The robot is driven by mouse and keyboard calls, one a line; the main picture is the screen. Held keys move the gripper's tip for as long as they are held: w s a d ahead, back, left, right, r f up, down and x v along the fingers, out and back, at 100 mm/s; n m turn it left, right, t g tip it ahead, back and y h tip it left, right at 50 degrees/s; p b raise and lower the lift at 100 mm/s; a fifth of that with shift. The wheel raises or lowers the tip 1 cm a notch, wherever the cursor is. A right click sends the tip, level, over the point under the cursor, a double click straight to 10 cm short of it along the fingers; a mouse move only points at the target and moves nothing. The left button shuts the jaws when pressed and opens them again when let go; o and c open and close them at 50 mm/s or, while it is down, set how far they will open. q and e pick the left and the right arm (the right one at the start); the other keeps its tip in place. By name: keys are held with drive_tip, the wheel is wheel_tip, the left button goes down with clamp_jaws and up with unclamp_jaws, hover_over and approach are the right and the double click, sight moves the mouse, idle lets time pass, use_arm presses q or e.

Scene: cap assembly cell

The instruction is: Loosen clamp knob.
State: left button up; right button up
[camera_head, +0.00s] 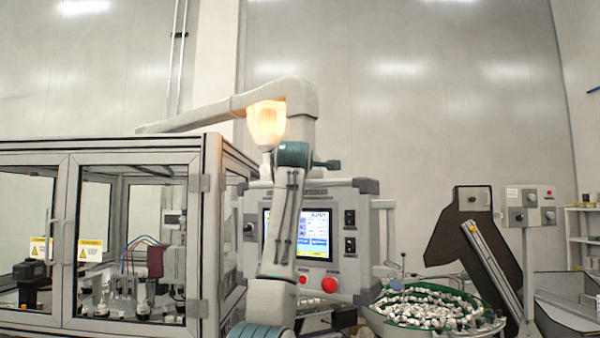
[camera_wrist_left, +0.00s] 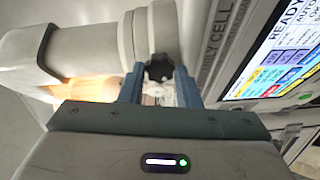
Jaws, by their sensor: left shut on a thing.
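The clamp knob (camera_wrist_left: 158,69) is black and lobed, and sits at the collar of the pale support arm in the left wrist view. My left gripper (camera_wrist_left: 159,82) has its two blue-grey fingers on either side of this knob and is shut on it. In the head view my left arm rises from the bottom centre in front of the control panel (camera_head: 345,225). There, the fingers and the knob cannot be made out clearly behind my arm. My right gripper is in neither view.
A glass-doored machine cell (camera_head: 130,150) stands at left. A green-rimmed bowl of white caps (camera_head: 430,306) stands at lower right.

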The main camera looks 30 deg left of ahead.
use_arm(q)
drive_tip(key=n, duration=0.3)
drive_tip(key=shift+n, duration=0.5)
drive_tip(key=shift+f, duration=0.1)
drive_tip(key=o, duration=1)
